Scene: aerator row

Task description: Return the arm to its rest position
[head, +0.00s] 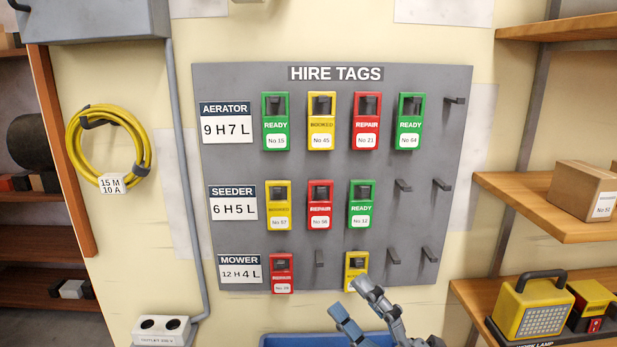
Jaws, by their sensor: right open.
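My right gripper (351,299) is at the bottom centre of the head view, with its two fingers apart and nothing between them. Its fingertips are just below a yellow tag (356,265) in the mower row, and one fingertip overlaps the tag's lower edge in the picture. I cannot tell whether they touch. The yellow tag hangs on the grey hire tags board (330,170), its lower part hidden by the finger. My left gripper is not in view.
Red, green and yellow tags hang on the board's rows; several pegs, such as one at the upper right (454,100), are bare. A blue bin (285,340) is below the board. Wooden shelves (545,225) with a box (583,190) and a work lamp (530,308) stand at right.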

